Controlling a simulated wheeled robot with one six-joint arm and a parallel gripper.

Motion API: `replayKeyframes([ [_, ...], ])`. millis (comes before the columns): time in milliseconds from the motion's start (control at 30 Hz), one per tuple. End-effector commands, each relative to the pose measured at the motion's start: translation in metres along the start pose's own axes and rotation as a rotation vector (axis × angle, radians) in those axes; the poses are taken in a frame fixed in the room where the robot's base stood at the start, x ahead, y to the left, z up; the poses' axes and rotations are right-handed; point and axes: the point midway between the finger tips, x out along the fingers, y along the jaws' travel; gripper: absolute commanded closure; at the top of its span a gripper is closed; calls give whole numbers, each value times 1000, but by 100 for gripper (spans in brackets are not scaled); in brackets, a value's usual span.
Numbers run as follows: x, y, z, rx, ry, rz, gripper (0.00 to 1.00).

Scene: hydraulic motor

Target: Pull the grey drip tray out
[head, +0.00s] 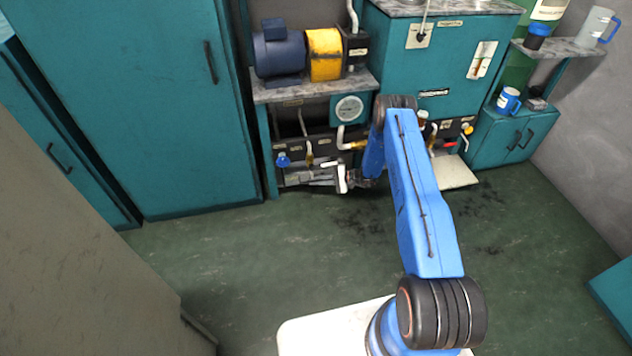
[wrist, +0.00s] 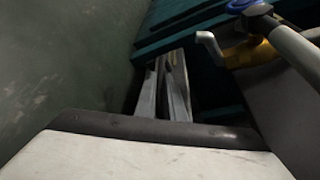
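My gripper (head: 308,178) is low at the front of the hydraulic unit, by its bottom left opening, with its fingers pointing left. In the wrist view its grey fingers (wrist: 166,88) lie close together beyond the pale gripper body, in front of a dark teal edge. I cannot tell whether they are apart or closed on something. I cannot pick out the grey drip tray for certain; the area around the fingers is dark and partly covered by the gripper. A pale flat plate (head: 457,172) sticks out low at the unit's right side; I cannot tell what it is.
A yellow valve (wrist: 250,52) with a grey lever and a blue knob (head: 283,160) sit close above the gripper. A gauge (head: 349,108) and pipes are higher up. A tall teal cabinet (head: 150,100) stands left. The green floor (head: 240,260) in front is clear, with dark stains.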

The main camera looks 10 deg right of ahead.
Motion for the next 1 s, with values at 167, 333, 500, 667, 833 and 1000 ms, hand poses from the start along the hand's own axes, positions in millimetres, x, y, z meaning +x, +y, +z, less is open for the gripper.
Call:
replayKeyframes([
  [167, -1, 1, 1, 1, 0, 0, 100],
  [333, -8, 16, 19, 4, 1, 1, 100],
  [500, -23, 41, 53, 6, 2, 1, 100],
  [667, -35, 65, 86, 7, 2, 1, 100],
  [833, -44, 81, 108, 4, 2, 0, 100],
  [1000, -46, 85, 114, 2, 2, 0, 100],
])
